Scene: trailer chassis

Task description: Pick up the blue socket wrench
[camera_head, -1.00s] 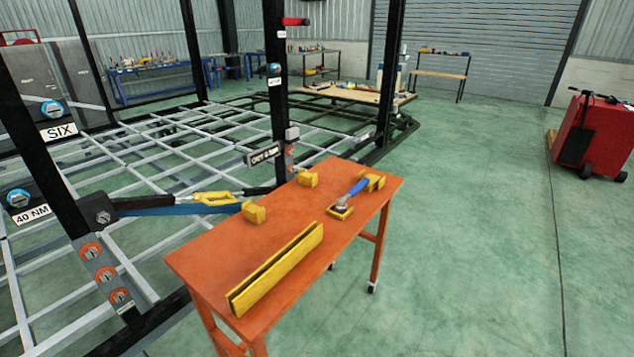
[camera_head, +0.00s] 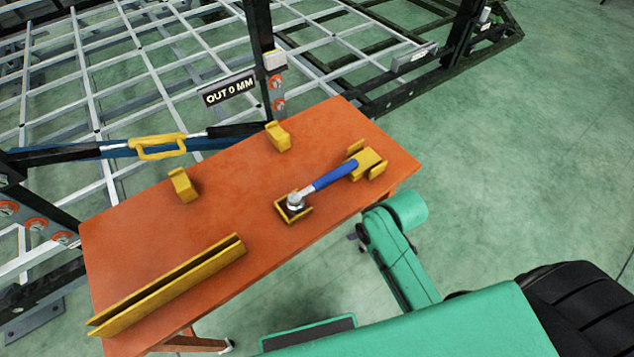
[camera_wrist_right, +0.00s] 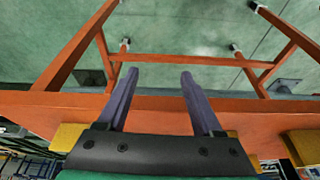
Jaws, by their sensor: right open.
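The blue socket wrench (camera_head: 333,177) lies on the orange table (camera_head: 255,255). Its silver head sits in a small yellow-edged holder (camera_head: 293,210), and its handle end rests at a yellow block holder (camera_head: 367,164). My right gripper (camera_wrist_right: 160,75) is open and empty in the right wrist view. Its two fingers are apart, with the orange table's edge and legs behind them. I cannot see the wrench in that view. My green right arm enters the head view from the lower right, beside the table; its fingers do not show there. My left gripper is in no view.
A long yellow channel holder (camera_head: 170,285) lies at the table's near left. Two yellow blocks (camera_head: 183,185) (camera_head: 278,136) stand along its far side. The metal chassis frame (camera_head: 150,75) runs behind the table. Green floor at the right is clear.

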